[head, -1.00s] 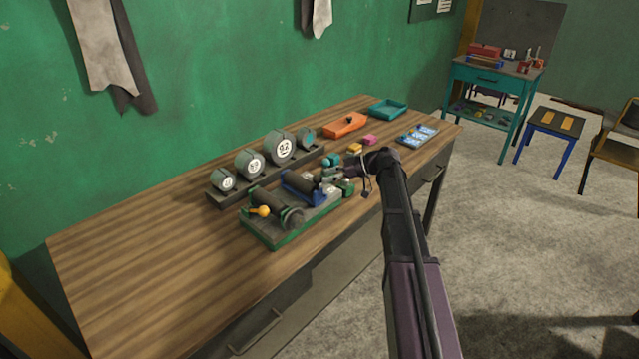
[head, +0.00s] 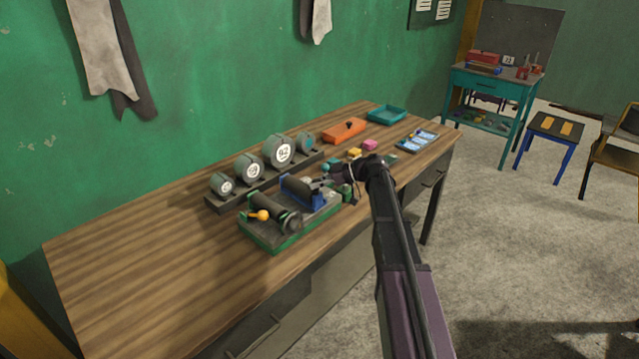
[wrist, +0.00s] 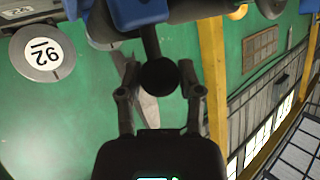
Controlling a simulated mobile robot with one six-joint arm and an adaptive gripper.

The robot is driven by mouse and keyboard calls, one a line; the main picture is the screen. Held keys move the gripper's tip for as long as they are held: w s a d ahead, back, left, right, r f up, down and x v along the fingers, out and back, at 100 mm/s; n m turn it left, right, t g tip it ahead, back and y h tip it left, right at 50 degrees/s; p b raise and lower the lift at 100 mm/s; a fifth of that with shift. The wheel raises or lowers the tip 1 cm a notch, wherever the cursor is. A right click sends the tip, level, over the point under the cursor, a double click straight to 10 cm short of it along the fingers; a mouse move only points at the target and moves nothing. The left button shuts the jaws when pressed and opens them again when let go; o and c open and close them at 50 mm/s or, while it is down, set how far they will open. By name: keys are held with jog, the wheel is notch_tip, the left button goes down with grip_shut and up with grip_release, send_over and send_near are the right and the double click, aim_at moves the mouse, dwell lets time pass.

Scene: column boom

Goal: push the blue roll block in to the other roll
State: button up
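The blue roll block (head: 303,192) carries a dark roll and sits on the right part of a green-edged base (head: 268,243). The other roll (head: 270,210) is dark and lies to its left on the same base, with a visible gap between them. My gripper (head: 324,182) is at the right of the blue block. In the wrist view, the blue block (wrist: 135,12) is at the top edge. My gripper's fingers (wrist: 159,80) are apart, with a dark round end on a stem showing between them. I cannot tell whether they touch it.
Several round weights, one marked 92 (head: 284,151), stand on a rack behind the base. An orange box (head: 344,131), a teal tray (head: 386,114) and small coloured blocks lie farther back on the bench. The bench's left part (head: 130,240) is clear.

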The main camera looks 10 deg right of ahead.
jog(key=s+a, duration=0.2)
jog(key=a, duration=0.1)
jog(key=s+a, duration=0.1)
jog(key=a, duration=0.1)
jog(key=shift+s+a, duration=0.15)
jog(key=shift+s, duration=0.2)
grip_shut()
jog(key=o, duration=1.1)
grip_release()
jog(key=shift+w, duration=0.1)
jog(key=shift+r, duration=0.1)
